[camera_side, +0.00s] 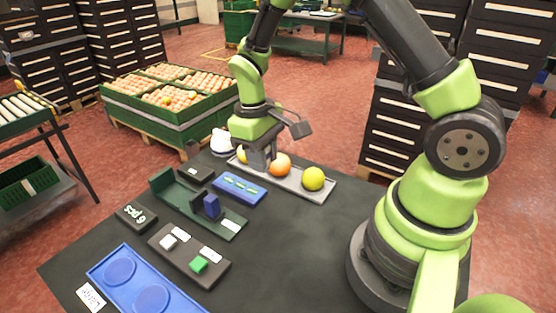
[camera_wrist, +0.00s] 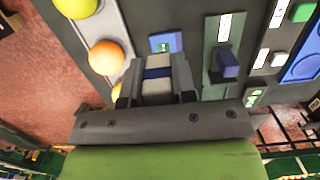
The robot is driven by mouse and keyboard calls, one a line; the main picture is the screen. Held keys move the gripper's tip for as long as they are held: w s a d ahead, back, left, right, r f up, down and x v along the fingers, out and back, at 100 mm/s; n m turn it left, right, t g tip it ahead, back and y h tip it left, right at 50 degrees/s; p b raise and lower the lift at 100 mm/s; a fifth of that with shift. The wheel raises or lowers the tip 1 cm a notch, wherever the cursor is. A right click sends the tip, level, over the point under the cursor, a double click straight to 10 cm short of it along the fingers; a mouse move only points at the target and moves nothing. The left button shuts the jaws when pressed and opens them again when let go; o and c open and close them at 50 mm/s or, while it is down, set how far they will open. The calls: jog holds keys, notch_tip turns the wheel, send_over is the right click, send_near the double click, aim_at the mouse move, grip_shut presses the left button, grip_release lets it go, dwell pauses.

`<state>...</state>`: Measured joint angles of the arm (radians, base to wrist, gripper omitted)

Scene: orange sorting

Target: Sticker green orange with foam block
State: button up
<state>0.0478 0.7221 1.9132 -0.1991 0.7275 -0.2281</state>
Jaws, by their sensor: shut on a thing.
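My gripper (camera_side: 262,162) is low over the fruit tray, close to the orange fruit. In the wrist view its jaws (camera_wrist: 157,80) are shut on a small pale block with a blue band (camera_wrist: 157,73), which looks like a foam block. The grey tray (camera_side: 322,195) holds a yellow-green fruit (camera_side: 313,179) at its near right end, an orange fruit (camera_side: 280,165) in the middle, and a yellow fruit (camera_side: 241,155) partly hidden behind my gripper. The wrist view shows the yellow-green fruit (camera_wrist: 77,5) and the orange one (camera_wrist: 106,57). A blue plate with green stickers (camera_side: 239,188) lies beside the tray.
A dark green holder (camera_side: 165,185) carries an upright blue block (camera_side: 211,206). A dark tray (camera_side: 165,257) holds a white block (camera_side: 168,242) and a green block (camera_side: 198,264). A blue tray with two round recesses (camera_side: 100,268) lies at front left. The table's right side is bare.

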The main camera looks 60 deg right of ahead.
aim_at(254, 192)
jog(key=w, duration=0.1)
jog(key=w+f, duration=0.1)
jog(key=w, duration=0.1)
jog(key=shift+d+f, duration=0.1)
jog(key=shift+f, duration=2.8)
jog(key=shift+f, duration=0.6)
jog(key=shift+r, duration=0.1)
notch_tip(254, 192, up, 7)
dwell(0.4)
